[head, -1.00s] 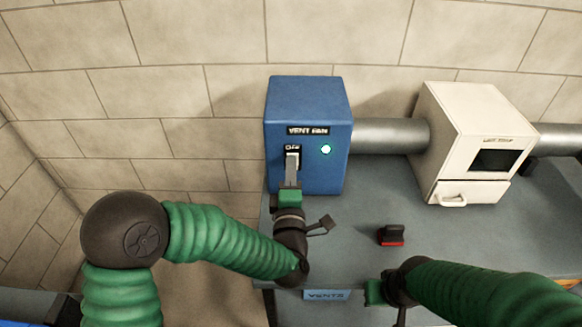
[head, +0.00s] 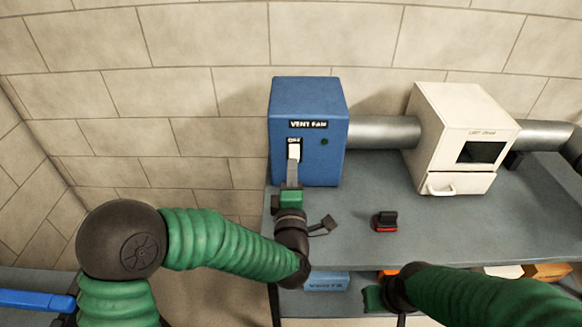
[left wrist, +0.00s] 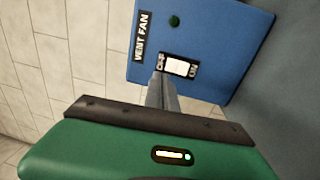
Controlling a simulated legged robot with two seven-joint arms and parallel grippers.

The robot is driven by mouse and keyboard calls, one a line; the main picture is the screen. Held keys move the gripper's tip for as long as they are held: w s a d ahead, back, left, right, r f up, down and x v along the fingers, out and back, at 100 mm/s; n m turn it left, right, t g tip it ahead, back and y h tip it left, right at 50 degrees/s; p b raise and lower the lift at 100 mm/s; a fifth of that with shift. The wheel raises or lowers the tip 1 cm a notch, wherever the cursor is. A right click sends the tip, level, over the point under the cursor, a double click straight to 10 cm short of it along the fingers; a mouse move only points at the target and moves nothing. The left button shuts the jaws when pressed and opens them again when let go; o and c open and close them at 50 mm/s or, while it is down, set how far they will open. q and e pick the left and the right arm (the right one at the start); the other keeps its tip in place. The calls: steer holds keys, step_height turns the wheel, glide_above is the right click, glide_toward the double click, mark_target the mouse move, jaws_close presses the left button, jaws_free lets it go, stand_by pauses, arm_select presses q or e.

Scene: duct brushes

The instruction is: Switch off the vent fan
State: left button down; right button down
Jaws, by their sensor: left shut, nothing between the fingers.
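The blue vent fan box (head: 325,165) stands on the grey bench against the wall, labelled VENT FAN. Its round indicator light (head: 324,142) is dark green and unlit; it also shows unlit in the left wrist view (left wrist: 174,20). The white rocker switch (head: 294,151) sits below the label; in the left wrist view the rocker (left wrist: 178,67) lies between OFF and ON marks. My left gripper (head: 293,164) is shut and empty, its fingertips at the switch, partly covering it; I cannot tell if they touch. My right gripper (head: 373,298) is low in view, its fingers hidden.
A grey duct (head: 375,133) joins the fan box to a white box (head: 460,120) with a dark window and handle. A small black and red object (head: 384,221) lies on the bench (head: 450,235). A blue VENTS bin (head: 327,281) and orange items sit below.

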arm_select(q)
steer(key=s, duration=0.7)
steer(key=shift+s+p, duration=0.15)
steer(key=shift+p, duration=0.3)
steer(key=shift+r, duration=0.1)
